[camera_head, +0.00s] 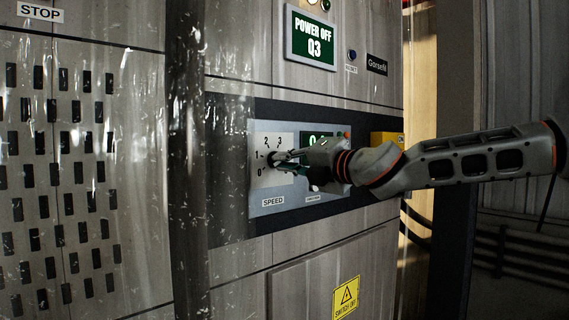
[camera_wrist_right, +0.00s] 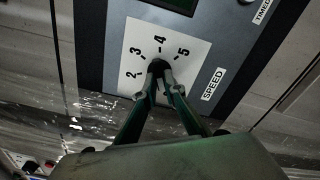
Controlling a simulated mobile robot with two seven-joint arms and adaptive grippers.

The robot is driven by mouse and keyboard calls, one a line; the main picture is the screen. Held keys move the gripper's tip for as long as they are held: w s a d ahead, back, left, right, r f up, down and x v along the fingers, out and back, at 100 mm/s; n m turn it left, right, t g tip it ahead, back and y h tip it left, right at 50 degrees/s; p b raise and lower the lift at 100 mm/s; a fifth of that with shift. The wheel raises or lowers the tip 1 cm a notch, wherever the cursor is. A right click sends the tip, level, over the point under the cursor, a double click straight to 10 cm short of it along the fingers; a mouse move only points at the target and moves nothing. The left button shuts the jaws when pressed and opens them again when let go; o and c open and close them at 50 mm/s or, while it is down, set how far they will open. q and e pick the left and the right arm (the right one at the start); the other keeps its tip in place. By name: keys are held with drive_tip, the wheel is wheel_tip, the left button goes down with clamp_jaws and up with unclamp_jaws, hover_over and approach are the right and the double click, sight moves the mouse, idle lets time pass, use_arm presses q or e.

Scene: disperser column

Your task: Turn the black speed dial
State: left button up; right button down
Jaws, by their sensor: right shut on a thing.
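The black speed dial (camera_head: 269,160) sits on a white scale plate numbered around it, above the SPEED label (camera_head: 273,202), on a grey control panel (camera_head: 264,128). The dial also shows in the right wrist view (camera_wrist_right: 157,66), between my fingertips and largely hidden by them. My right gripper (camera_head: 276,159) reaches in from the right and is shut on the dial; its two fingers also show in the right wrist view (camera_wrist_right: 158,76). My left gripper is in neither view.
A green display, partly hidden by my right gripper, is beside the dial. A yellow box (camera_head: 383,138) is at the panel's right, close to my right arm. A yellow warning label (camera_head: 346,297) is below.

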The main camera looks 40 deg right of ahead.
drive_tip(key=shift+n, duration=0.6)
drive_tip(key=c, duration=2.1)
unclamp_jaws()
drive_tip(key=shift+c, duration=0.2)
drive_tip(key=shift+s, duration=0.15)
drive_tip(key=s+d, duration=0.1)
drive_tip(key=s, duration=1)
drive_tip(key=shift+s, duration=0.35)
